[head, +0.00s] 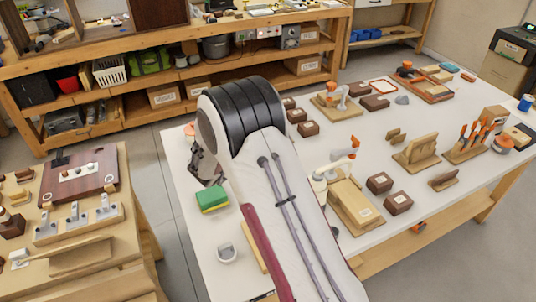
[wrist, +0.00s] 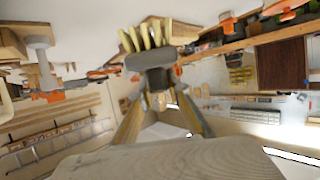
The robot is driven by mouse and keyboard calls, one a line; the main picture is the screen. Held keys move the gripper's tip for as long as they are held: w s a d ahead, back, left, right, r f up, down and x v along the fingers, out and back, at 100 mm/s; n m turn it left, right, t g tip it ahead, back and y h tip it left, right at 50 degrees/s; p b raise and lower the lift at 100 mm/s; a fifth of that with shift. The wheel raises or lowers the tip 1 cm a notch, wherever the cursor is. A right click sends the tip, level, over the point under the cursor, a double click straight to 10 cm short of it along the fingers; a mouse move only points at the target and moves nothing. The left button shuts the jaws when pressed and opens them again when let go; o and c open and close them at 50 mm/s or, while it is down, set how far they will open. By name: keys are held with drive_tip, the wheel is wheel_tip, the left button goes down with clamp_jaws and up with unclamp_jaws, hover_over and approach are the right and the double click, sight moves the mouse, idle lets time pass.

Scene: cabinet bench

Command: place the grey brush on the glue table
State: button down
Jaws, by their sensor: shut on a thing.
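My gripper (head: 206,168) shows only in part in the head view, dark and at the left of my arm's big joint, above the left edge of the white table (head: 182,190). In the wrist view my gripper (wrist: 160,90) has its two fingers closing in on the grey brush (wrist: 150,60). The brush has a grey body and pale yellow bristles that point to the top of that picture. I cannot make out the brush in the head view. No table carries a mark that names it the glue table.
A green and yellow sponge (head: 212,199) and a small round white holder (head: 227,252) are near the white table's left side. Wooden fixtures, brown blocks and an orange-handled tool rack (head: 470,142) fill its right. A wooden bench (head: 100,250) stands at the left, across a floor gap.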

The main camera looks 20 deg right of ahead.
drive_tip(key=shift+f, duration=2.8)
drive_tip(key=shift+f, duration=1.85)
drive_tip(key=shift+f, duration=0.1)
drive_tip(key=c, duration=1.9)
unclamp_jaws()
drive_tip(key=shift+s+a+r, duration=0.2)
drive_tip(key=shift+a+r, duration=0.05)
drive_tip(key=shift+a, duration=0.05)
drive_tip(key=v, duration=1.1)
drive_tip(key=shift+s+r, duration=0.1)
drive_tip(key=shift+s, duration=0.05)
